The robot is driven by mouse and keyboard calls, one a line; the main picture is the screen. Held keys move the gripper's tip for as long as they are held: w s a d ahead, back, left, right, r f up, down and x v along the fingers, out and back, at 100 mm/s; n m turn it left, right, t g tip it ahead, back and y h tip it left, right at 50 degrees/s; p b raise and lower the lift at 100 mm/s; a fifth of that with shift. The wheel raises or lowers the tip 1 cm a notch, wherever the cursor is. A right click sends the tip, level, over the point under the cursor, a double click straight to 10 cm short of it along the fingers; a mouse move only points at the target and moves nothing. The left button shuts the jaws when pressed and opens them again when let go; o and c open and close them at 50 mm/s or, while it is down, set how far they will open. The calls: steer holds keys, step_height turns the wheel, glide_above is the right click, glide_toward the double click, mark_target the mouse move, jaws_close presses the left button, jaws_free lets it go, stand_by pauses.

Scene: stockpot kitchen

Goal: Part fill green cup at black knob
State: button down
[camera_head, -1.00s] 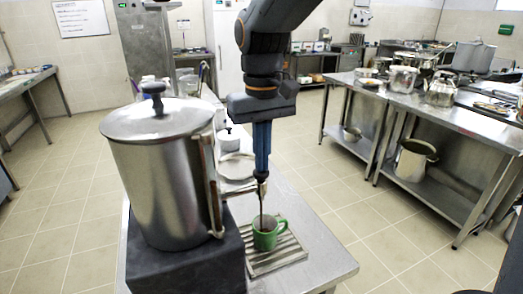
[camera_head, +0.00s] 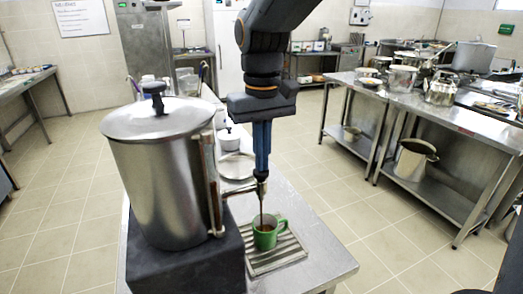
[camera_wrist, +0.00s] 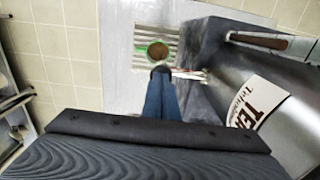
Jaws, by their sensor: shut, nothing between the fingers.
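The green cup (camera_head: 266,234) stands upright on a slatted drip tray (camera_head: 262,262), below the tap of the large steel pot. A thin brown stream runs from the spout (camera_head: 245,189) down into the cup, and brown liquid shows inside it. My gripper (camera_head: 262,176) points down at the tap's black knob, its fingertips touching or very close to it. It is shut with nothing held. In the wrist view the cup (camera_wrist: 157,50) lies just beyond my fingertips (camera_wrist: 161,72), with brown liquid in it. My fingers hide most of the black knob.
The steel pot (camera_head: 160,175) stands on a dark block (camera_head: 190,268) left of my gripper. A plate (camera_head: 236,166) and white containers lie behind on the counter. A steel table (camera_head: 440,110) with pots stands right, across open floor.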

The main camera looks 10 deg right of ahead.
steer(key=shift+s+r+p, duration=0.1)
steer(key=shift+r+p, duration=2.05)
steer(key=shift+p, duration=0.1)
step_height(320, 180, up, 10)
steer(key=b, duration=0.3)
steer(key=shift+f, duration=0.15)
steer(key=s+d+f+m+b, duration=0.1)
steer(key=d+f, duration=0.3)
steer(key=f, duration=0.6)
steer(key=s+d+f+m+t+b, duration=0.1)
steer(key=s+d+f, duration=0.3)
steer(key=f, duration=0.6)
steer(key=s+d+f+m, duration=0.1)
steer(key=d+f, duration=0.3)
steer(key=f, duration=0.6)
steer(key=shift+s+d+b, duration=0.35)
steer(key=shift+s+b, duration=0.05)
steer(key=shift+s, duration=0.3)
